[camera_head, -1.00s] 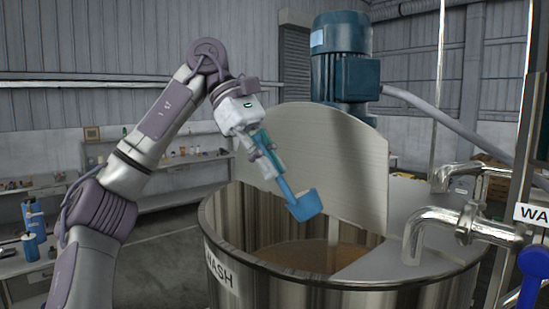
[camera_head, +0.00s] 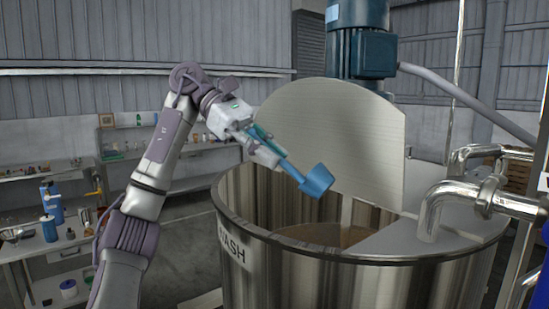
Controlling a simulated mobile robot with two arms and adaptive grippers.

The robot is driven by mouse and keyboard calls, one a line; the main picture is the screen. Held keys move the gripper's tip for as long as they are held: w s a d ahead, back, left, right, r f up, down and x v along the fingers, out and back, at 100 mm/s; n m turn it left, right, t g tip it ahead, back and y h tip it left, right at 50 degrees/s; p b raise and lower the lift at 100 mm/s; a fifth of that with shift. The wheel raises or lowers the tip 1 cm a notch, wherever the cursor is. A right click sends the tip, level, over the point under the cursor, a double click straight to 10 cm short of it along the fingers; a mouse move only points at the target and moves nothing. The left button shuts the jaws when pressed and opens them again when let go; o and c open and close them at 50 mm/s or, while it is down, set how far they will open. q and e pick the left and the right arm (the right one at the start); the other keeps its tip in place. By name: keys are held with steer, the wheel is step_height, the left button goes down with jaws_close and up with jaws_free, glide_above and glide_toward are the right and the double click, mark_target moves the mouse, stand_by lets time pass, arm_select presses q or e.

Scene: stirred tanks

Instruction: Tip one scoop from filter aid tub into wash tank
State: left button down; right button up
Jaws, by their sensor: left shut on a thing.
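My left gripper (camera_head: 265,152) is shut on the handle of a blue scoop (camera_head: 316,181). The scoop is over the open part of the steel wash tank (camera_head: 262,262), marked "WASH", above its rim. The scoop's cup hangs at the lower right end of the handle; I cannot see whether anything is in it. Brownish liquid (camera_head: 325,234) shows inside the tank. The half lid (camera_head: 340,135) stands raised behind the scoop. The filter aid tub cannot be made out. My right gripper is not in view.
A blue motor (camera_head: 362,50) stands above the tank. A steel pipe with an elbow (camera_head: 440,205) reaches over the tank's right side, above the fixed cover half (camera_head: 420,238). A side table (camera_head: 75,258) with bottles and small jars is at left.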

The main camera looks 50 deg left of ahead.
arm_select(q)
steer(key=shift+s+a+f+t+h+b, duration=0.15)
steer(key=shift+a+f+t+h+b, duration=0.5)
steer(key=shift+b, duration=1.5)
steer(key=shift+s+a+f+h+b, duration=0.1)
steer(key=shift+a+f+h+b, duration=0.15)
steer(key=shift+f+h+b, duration=1.05)
steer(key=shift+s+a+f+t+h+b, duration=0.15)
steer(key=shift+a+f+t+h+b, duration=0.6)
steer(key=shift+b, duration=2.2)
steer(key=shift+d+r+g+h, duration=0.3)
steer(key=shift+r+g, duration=0.1)
steer(key=shift+r, duration=0.1)
